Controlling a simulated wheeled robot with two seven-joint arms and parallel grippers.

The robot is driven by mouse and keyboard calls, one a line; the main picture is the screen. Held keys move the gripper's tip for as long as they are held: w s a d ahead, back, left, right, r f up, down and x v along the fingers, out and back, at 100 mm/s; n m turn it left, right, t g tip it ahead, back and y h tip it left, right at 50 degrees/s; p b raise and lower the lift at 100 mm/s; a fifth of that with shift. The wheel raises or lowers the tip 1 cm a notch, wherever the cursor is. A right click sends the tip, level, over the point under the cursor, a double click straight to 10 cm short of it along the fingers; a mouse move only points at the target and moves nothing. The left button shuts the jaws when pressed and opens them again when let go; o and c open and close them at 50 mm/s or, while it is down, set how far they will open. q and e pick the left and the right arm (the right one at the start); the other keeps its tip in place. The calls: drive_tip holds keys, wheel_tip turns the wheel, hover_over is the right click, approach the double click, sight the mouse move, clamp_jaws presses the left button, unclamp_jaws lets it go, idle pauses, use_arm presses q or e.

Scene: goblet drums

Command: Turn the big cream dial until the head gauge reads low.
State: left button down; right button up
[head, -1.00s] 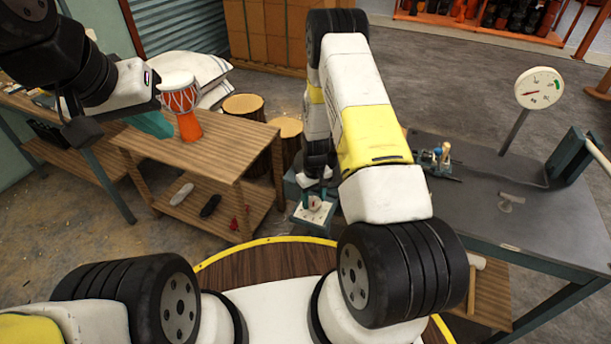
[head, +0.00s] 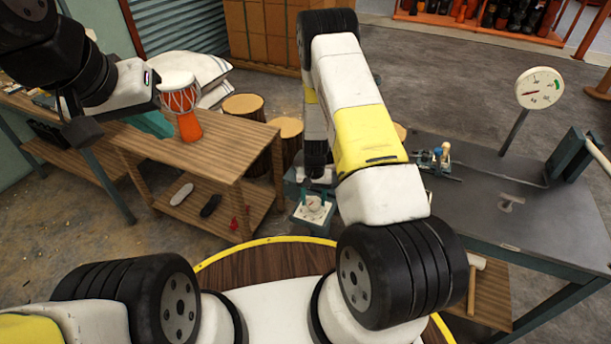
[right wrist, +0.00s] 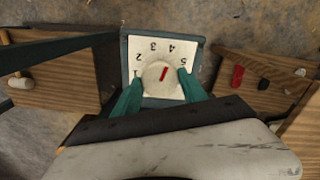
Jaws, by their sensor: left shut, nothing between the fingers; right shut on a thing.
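The cream dial (right wrist: 158,68) is round with a red mark and sits on a white plate numbered around its upper side. The mark points up and slightly right in the right wrist view, roughly toward the 4. My right gripper (right wrist: 160,84) is shut on the dial, one teal finger on each side. In the head view the dial (head: 313,203) shows small below my right wrist. The head gauge (head: 540,88) is a white disc on a post, its red needle pointing left and slightly down; its marks are too small to read.
An orange and white goblet drum (head: 181,104) stands on a wooden shelf table (head: 190,145) at left. A dark workbench (head: 470,205) with small tools is at right. A mallet (head: 474,282) lies on its lower shelf. Stumps (head: 243,105) stand behind.

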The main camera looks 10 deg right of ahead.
sight(314, 201)
drive_tip(key=shift+m, duration=0.4)
drive_tip(key=o, duration=1.4)
drive_tip(key=shift+c, duration=0.2)
drive_tip(key=shift+r, duration=3.9)
